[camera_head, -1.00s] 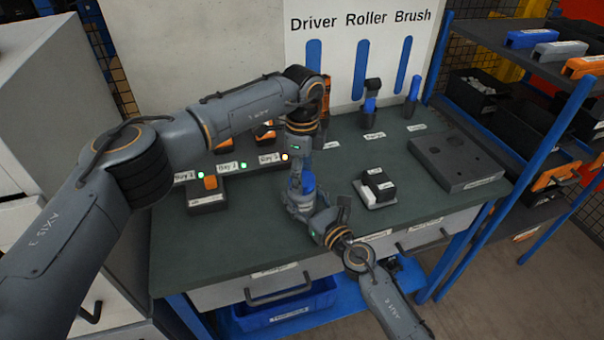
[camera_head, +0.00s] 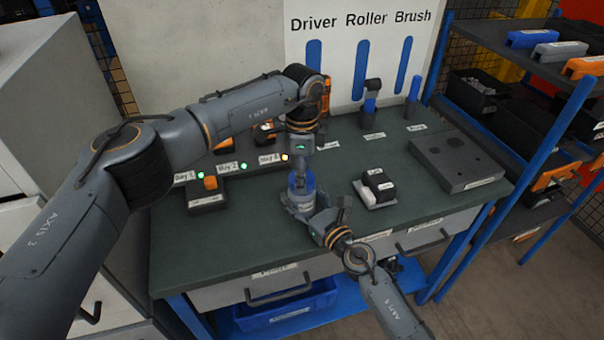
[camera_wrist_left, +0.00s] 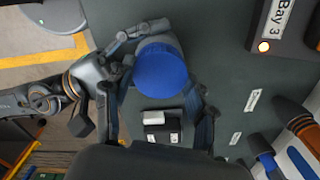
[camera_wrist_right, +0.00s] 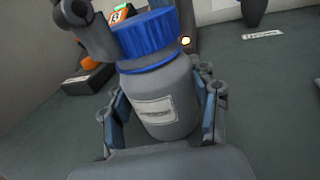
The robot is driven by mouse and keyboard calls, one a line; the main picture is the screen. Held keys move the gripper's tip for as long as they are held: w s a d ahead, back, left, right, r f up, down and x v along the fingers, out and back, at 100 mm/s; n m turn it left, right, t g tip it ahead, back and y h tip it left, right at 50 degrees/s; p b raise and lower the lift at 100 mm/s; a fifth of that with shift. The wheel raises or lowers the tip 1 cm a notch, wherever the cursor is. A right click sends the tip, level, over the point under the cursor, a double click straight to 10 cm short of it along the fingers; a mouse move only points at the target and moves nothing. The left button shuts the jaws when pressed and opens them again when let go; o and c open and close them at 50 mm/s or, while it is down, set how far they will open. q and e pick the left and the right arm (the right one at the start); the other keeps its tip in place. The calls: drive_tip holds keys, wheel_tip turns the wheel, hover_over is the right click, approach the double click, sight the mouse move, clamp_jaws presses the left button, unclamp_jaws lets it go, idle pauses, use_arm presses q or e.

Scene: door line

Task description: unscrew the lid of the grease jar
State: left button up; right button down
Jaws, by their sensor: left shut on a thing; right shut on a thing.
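The grease jar is a grey jar with a pale label, and its body (camera_wrist_right: 165,98) stands in the right wrist view. Its blue ribbed lid (camera_wrist_right: 143,36) is on top, with a thin blue ring below. In the left wrist view I look down on the round lid (camera_wrist_left: 160,70). My left gripper (camera_head: 301,178) reaches down from above and is shut on the lid. My right gripper (camera_head: 308,208) comes from the front right and is shut on the jar body, one finger on each side. The head view mostly hides the jar behind both grippers.
A small holder with a black and white block (camera_head: 377,187) stands right of the jar. A grey block with holes (camera_head: 455,162) lies farther right. The bay unit with an orange piece (camera_head: 210,184) is at the left. The bench front (camera_head: 230,262) between them is clear.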

use_arm(q)
drive_tip(key=shift+r, duration=0.95)
drive_tip(key=shift+r, duration=2.05)
use_arm(e)
drive_tip(key=shift+c, duration=1.4)
unclamp_jaws()
